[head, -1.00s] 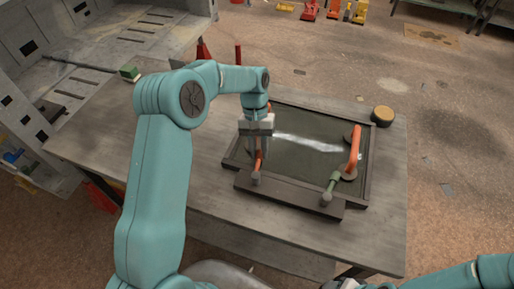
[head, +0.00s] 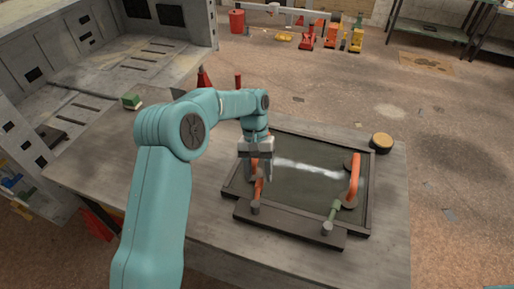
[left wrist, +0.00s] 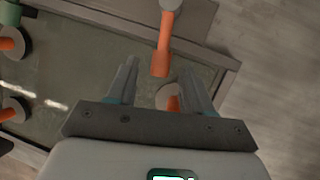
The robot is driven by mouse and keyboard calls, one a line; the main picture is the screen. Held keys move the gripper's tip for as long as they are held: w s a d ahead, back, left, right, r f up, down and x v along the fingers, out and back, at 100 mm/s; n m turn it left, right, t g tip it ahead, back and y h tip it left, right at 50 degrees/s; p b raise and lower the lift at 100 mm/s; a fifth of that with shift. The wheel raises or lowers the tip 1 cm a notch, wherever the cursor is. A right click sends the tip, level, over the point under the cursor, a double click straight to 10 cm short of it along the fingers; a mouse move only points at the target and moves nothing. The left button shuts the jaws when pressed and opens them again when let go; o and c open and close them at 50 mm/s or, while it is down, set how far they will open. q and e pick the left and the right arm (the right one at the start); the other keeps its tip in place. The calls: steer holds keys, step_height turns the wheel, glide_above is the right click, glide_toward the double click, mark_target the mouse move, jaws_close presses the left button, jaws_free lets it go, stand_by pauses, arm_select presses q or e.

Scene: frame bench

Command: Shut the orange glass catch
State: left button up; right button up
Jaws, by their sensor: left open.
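The orange glass catch (head: 258,189) is a short orange lever on a grey round pivot (head: 255,207) at the near left of the framed glass pane (head: 305,180). In the left wrist view the lever (left wrist: 164,48) points from its pivot toward the space between my fingers. My left gripper (head: 260,178) is open, pointing down over the pane's left side; in the wrist view its fingers (left wrist: 158,72) stand either side of the lever's line. Contact cannot be told. An orange piece with a grey pad (left wrist: 170,98) shows partly behind the gripper. My right gripper is out of view.
A green catch (head: 334,212) sits at the frame's near right. An orange handle (head: 354,178) on round pads stands on the pane's right side. A yellow-topped round object (head: 381,142) lies beyond the frame's far right corner. The table left of the frame is largely clear.

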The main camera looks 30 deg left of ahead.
arm_select(q)
steer(key=p+v, duration=0.2)
steer(key=v, duration=1.2)
steer(key=shift+r, duration=0.3)
